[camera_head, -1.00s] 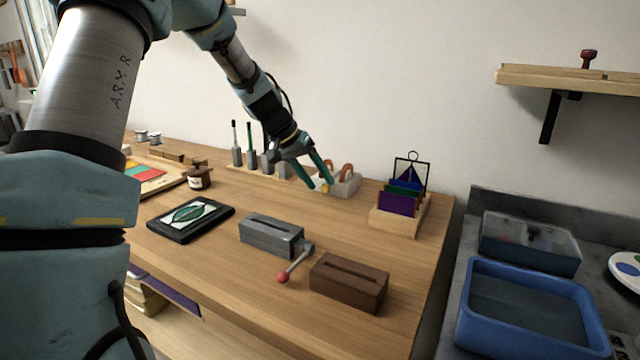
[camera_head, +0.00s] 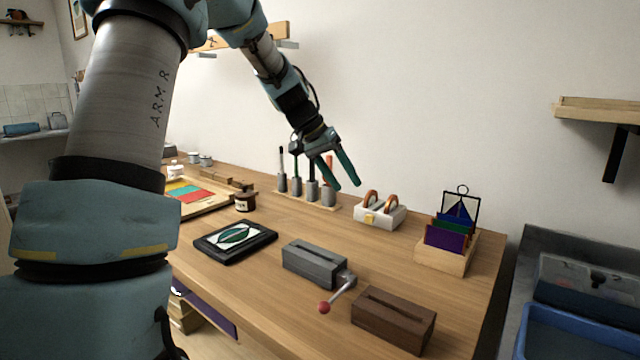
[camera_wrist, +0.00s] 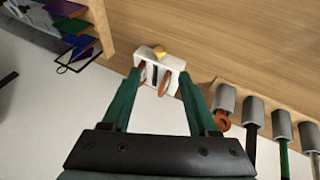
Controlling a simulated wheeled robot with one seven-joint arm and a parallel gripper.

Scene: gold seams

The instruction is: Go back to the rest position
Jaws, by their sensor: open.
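My gripper (camera_head: 338,172) is open, with two green fingers spread and nothing between them. It hangs in the air above the back of the wooden workbench (camera_head: 245,277), between the tool rack (camera_head: 303,199) and a white holder (camera_head: 381,213) with orange-brown rings. In the wrist view, the gripper (camera_wrist: 161,92) shows its fingers apart, with the white holder (camera_wrist: 160,68) lying beyond them. My arm reaches from the left of the head view over the bench.
A framed leaf panel (camera_head: 236,241), a grey slotted block (camera_head: 314,264) with a red-knobbed lever, and a brown slotted block (camera_head: 392,320) stand in front. A wooden rack of coloured glass (camera_head: 447,254) is at right. A blue tub (camera_head: 575,335) stands beyond the bench.

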